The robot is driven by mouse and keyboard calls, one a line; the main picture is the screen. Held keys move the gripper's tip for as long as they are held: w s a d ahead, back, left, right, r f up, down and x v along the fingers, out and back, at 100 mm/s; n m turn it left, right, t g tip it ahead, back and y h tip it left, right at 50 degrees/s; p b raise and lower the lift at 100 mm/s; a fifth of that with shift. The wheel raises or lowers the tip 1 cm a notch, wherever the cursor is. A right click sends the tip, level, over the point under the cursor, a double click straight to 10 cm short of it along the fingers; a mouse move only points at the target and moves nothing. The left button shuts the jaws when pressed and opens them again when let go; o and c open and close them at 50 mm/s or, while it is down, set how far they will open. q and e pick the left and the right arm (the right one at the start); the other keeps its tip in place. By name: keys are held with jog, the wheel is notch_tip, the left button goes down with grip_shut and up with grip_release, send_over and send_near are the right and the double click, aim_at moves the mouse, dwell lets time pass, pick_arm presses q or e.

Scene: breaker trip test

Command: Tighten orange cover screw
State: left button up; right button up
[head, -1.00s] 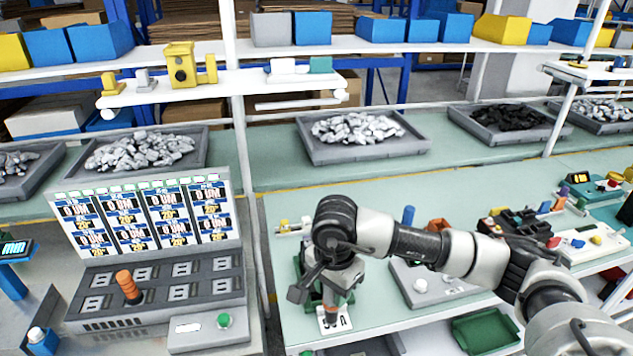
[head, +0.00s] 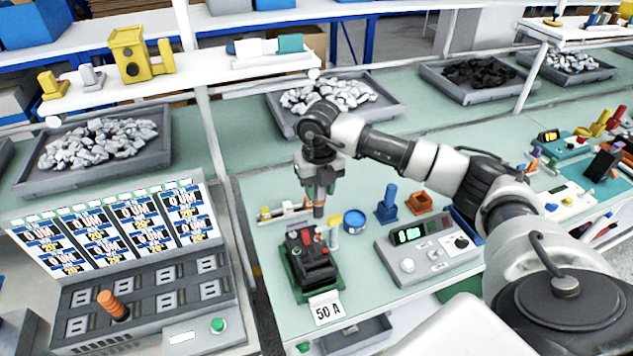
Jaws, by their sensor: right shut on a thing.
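My right gripper (head: 319,192) points down above the far end of the black breaker (head: 308,262). It is shut on a small orange-brown piece (head: 319,209), mostly hidden by the fingers; I cannot tell whether this is a driver or the screw. The breaker sits in a green fixture (head: 290,283) with a "50 A" card (head: 327,310) at its front. Small red and orange parts show on the breaker's top; I cannot tell which is the cover screw. My left gripper is not in view.
A meter box with a green display (head: 430,248) stands right of the fixture, with a blue round tin (head: 354,221) and a blue stand (head: 388,205) behind. At left is a panel with several sockets and an orange handle (head: 113,304). A shelf post (head: 205,120) rises left of the arm.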

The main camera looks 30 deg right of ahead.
aim_at(319, 216)
jog(key=shift+s+a+r, duration=0.1)
jog(key=shift+s+r, duration=0.05)
jog(key=shift+f, duration=0.2)
jog(key=shift+f+b, duration=2.75)
jog(key=shift+f, duration=0.45)
jog(key=shift+f+b, duration=0.75)
jog(key=shift+b, duration=0.1)
dwell(0.7)
jog(key=shift+r, duration=0.15)
dwell(0.7)
jog(key=shift+r+p, duration=1.85)
jog(key=shift+r, duration=1.05)
